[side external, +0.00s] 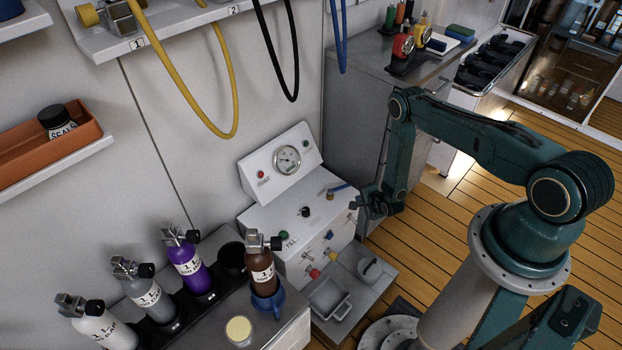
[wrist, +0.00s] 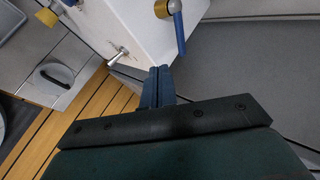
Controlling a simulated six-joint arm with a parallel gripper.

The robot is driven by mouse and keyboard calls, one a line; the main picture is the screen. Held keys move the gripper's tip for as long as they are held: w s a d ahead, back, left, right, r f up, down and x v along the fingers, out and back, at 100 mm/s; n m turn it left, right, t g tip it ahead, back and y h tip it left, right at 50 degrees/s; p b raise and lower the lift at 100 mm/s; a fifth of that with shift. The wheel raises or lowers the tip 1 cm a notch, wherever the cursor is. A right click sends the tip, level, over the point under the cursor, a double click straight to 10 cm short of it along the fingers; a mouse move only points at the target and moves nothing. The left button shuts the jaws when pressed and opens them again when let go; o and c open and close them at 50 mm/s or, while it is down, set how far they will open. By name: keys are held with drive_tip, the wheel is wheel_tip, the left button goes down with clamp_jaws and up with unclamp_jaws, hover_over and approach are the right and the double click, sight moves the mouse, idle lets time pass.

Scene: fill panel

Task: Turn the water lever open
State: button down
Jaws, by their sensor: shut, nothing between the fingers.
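A lever with a blue handle on a brass valve (side external: 330,194) sticks out from the top right of the white fill panel (side external: 265,222). I take it for the water lever; no label on it can be read. In the wrist view its blue handle (wrist: 180,33) lies above and right of my fingertips. My gripper (side external: 360,206) is beside the right edge of the panel, close to the lever but apart from it. In the wrist view my gripper (wrist: 160,70) has its fingers together with nothing between them.
A small metal toggle (wrist: 118,57) is on the panel left of my fingertips. Red and yellow knobs (side external: 315,272) are on the panel's front. Several bottles stand in a rack (side external: 215,308) at left. A grey cabinet (side external: 358,115) stands behind my gripper.

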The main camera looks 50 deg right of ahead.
sight(347, 184)
drive_tip(key=shift+w+d+f, duration=0.45)
drive_tip(key=shift+w+f, duration=0.1)
drive_tip(key=shift+w, duration=0.65)
drive_tip(key=shift+w+d+f, duration=0.5)
drive_tip(key=shift+w+f, duration=0.1)
drive_tip(key=shift+w, duration=0.55)
drive_tip(key=shift+w+d+f, duration=0.45)
drive_tip(key=shift+w+f, duration=0.1)
drive_tip(key=shift+w, duration=0.65)
drive_tip(key=shift+w+d, duration=1)
drive_tip(key=shift+d, duration=0.05)
drive_tip(key=shift+s, duration=0.1)
